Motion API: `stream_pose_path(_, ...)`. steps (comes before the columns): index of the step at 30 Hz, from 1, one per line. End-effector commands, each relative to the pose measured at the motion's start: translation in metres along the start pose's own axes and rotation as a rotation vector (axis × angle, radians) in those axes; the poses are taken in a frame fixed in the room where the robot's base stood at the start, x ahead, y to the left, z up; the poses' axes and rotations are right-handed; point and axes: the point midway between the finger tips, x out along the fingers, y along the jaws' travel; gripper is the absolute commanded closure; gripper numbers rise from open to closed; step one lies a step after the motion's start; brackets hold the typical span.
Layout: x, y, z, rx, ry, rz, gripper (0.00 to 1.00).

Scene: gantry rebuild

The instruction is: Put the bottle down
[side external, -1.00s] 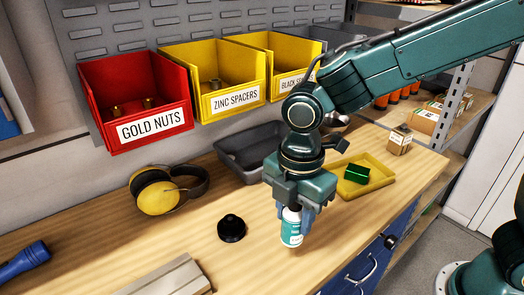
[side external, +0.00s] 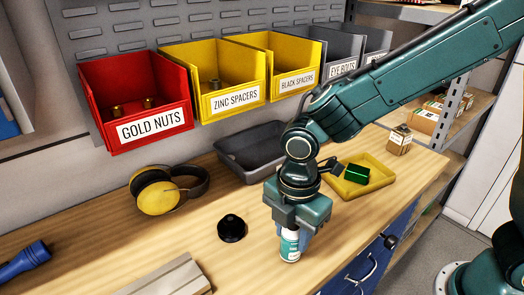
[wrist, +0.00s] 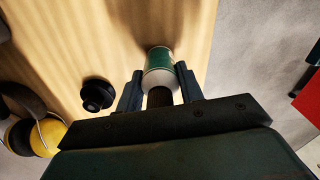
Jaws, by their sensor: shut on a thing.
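The bottle (side external: 290,246) is small and white with a green label. It is upright between the fingers of my gripper (side external: 291,232), near the front edge of the wooden bench. Its base looks to be at or very close to the bench top; exact contact is hard to tell. In the wrist view the bottle (wrist: 160,70) sits between the two dark fingers of my gripper (wrist: 160,88), which is shut on it.
A black knob-like part (side external: 232,228) stands left of the bottle. Yellow earmuffs (side external: 160,195), a grey tray (side external: 250,150) and a yellow tray (side external: 358,180) with a green block (side external: 356,173) lie farther back. A metal block (side external: 170,278) is at front left. Bare bench (side external: 255,265) lies around the bottle.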

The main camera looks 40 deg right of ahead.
Motion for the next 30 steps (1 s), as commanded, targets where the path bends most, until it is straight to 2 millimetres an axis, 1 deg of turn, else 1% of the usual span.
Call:
stream_pose_path(5, 0.002, 0.000, 0.000, 0.000, 0.000, -0.001, 0.86)
stream_pose_path(6, 0.003, 0.000, 0.000, 0.000, 0.000, -0.001, 0.61)
stream_pose_path(8, 0.003, 0.000, 0.000, 0.000, 0.000, 0.000, 0.49)
stream_pose_path(9, 0.003, 0.000, 0.000, 0.000, 0.000, 0.000, 0.41)
stream_pose_path(18, 0.002, 0.000, 0.000, 0.000, 0.000, 0.000, 0.41)
stream_pose_path(23, -0.002, 0.000, 0.000, 0.000, 0.001, 0.002, 0.41)
stream_pose_path(26, -0.009, 0.001, 0.000, 0.000, 0.001, 0.002, 0.41)
stream_pose_path(30, -0.025, 0.001, 0.000, 0.000, 0.002, 0.005, 0.41)
